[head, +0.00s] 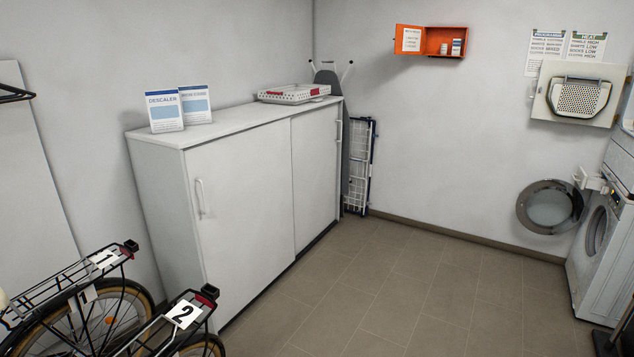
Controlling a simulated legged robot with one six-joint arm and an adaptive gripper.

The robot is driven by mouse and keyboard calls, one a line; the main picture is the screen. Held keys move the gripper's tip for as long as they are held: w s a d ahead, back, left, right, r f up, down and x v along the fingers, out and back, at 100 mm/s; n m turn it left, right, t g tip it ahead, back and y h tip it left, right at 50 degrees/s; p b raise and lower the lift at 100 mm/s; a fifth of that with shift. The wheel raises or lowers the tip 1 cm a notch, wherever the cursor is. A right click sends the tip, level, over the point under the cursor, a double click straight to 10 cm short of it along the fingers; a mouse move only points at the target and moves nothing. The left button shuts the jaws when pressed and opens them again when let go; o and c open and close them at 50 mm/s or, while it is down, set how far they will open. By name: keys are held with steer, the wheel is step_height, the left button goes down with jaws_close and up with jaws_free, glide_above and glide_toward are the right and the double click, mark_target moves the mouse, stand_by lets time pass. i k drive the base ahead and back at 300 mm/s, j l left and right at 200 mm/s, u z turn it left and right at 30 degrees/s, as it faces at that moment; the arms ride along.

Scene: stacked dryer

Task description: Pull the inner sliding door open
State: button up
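A white cabinet (158,205) stands against the left wall with two sliding doors on its front. The left sliding door (245,220) has a white upright bar handle (202,198) near its left edge. The right sliding door (315,175) has a similar handle (339,137) near its far right edge. The doors meet at a vertical seam and no gap into the cabinet shows. I cannot tell for sure which door runs on the inner track. My gripper is not in view.
Two bicycle racks, numbered 1 (85,270) and 2 (183,313), stand at lower left near the cabinet's front. A washing machine (604,240) with its round door (550,206) open stands at right. The tiled floor (410,290) between is clear.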

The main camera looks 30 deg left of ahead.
mark_target(314, 140)
steer(key=i+j+u, duration=0.45)
steer(key=i, duration=0.15)
steer(key=i+u, duration=0.5)
steer(key=i, duration=2)
steer(key=i+z, duration=0.1)
steer(key=i, duration=0.7)
steer(key=i+j, duration=0.1)
steer(key=i, duration=0.75)
steer(key=i+j+z, duration=0.1)
steer(key=i, duration=0.7)
steer(key=i+j+z, duration=0.15)
steer(key=i+z, duration=0.15)
steer(key=i, duration=0.2)
steer(key=i+j+z, duration=0.3)
steer(key=i, duration=0.2)
